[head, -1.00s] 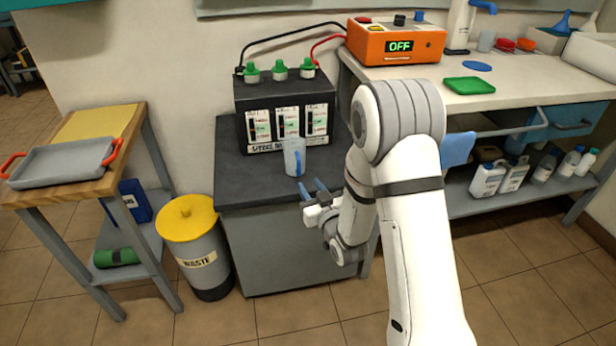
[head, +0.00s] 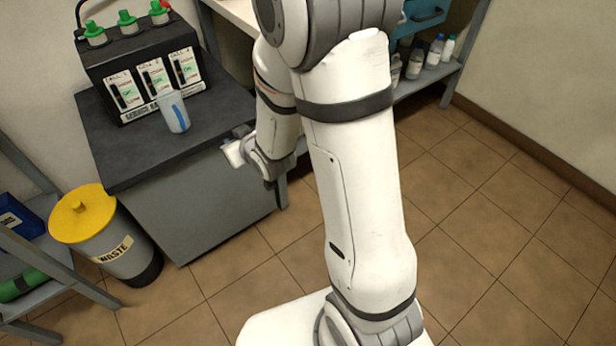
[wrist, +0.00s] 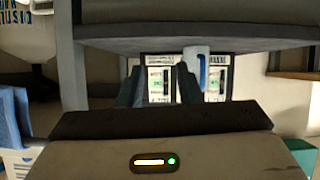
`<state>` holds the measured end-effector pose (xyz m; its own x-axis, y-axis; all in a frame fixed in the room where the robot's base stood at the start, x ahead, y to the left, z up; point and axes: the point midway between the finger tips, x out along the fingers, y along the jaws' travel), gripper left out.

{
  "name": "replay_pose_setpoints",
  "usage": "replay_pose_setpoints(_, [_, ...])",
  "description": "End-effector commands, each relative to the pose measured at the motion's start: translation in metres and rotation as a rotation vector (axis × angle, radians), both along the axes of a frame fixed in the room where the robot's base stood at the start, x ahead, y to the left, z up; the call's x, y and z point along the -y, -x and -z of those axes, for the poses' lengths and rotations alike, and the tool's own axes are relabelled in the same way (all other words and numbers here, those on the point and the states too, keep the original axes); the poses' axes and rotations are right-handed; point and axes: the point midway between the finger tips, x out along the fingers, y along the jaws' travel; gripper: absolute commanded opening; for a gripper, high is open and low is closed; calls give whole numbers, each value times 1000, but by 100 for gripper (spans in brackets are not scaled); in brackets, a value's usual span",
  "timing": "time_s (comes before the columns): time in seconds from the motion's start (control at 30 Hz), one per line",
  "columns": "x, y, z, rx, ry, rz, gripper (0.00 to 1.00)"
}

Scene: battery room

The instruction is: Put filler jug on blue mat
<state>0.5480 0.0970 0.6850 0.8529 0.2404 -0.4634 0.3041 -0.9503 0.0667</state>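The filler jug (head: 174,112), pale and translucent with a blue handle, stands on the dark bench top in front of the battery box in the head view. It also shows in the wrist view (wrist: 194,60), inverted, just beside and partly behind the right finger. My gripper (head: 236,142) is right of the jug, near the bench's front edge, apart from it. In the wrist view my gripper (wrist: 158,82) has its two fingers apart with nothing held between them. The blue mat is not seen in the current views.
The battery box (head: 150,70) with green caps stands behind the jug. A yellow-lidded waste bin (head: 105,235) is left of the bench (head: 115,150). Bottles (head: 425,58) sit on a shelf at the upper right. Tiled floor is clear on the right.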

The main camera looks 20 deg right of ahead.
Motion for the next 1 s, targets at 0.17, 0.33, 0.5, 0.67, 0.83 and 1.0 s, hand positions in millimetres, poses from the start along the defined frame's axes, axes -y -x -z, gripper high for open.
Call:
replay_pose_setpoints(0.17, [36, 33, -18, -227, 68, 105, 32])
replay_pose_setpoints(0.33, [60, 87, -35, -465, 96, 172, 32])
replay_pose_setpoints(0.5, [81, 154, -57, -700, 111, 270, 32])
replay_pose_setpoints(0.67, [86, 210, -75, -875, 101, 300, 32])
replay_pose_setpoints(0.83, [95, 239, -84, -967, 93, 313, 36])
replay_pose_setpoints(1.0, [98, 244, -84, -983, 93, 317, 36])
